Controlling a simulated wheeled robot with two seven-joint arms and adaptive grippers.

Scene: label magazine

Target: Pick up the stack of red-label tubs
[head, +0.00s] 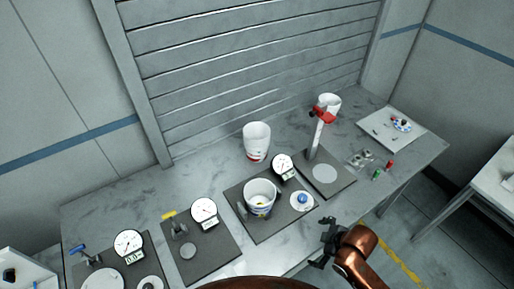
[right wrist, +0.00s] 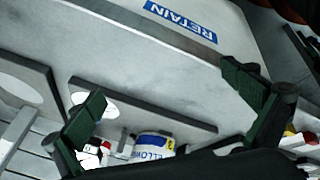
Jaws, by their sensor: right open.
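A tall white stack of tubs with a red band low on its side (head: 257,141) stands upright at the back of the grey bench, against the slatted wall. My right gripper (head: 328,243) is at the bench's front edge, well in front and to the right of that stack. It is open and empty; in the right wrist view its two dark green fingers (right wrist: 168,102) are wide apart. A small red-and-white shape (right wrist: 93,153) shows beyond the left finger there, too partly hidden to identify surely. My left gripper is not in view.
A white tub with a blue and yellow label (head: 259,200) sits on a dark plate in front of the stack, beside a dial gauge (head: 283,166). A post with a red top (head: 318,128) stands right of the stack, before another white tub (head: 331,101). Clear bench lies left of the stack.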

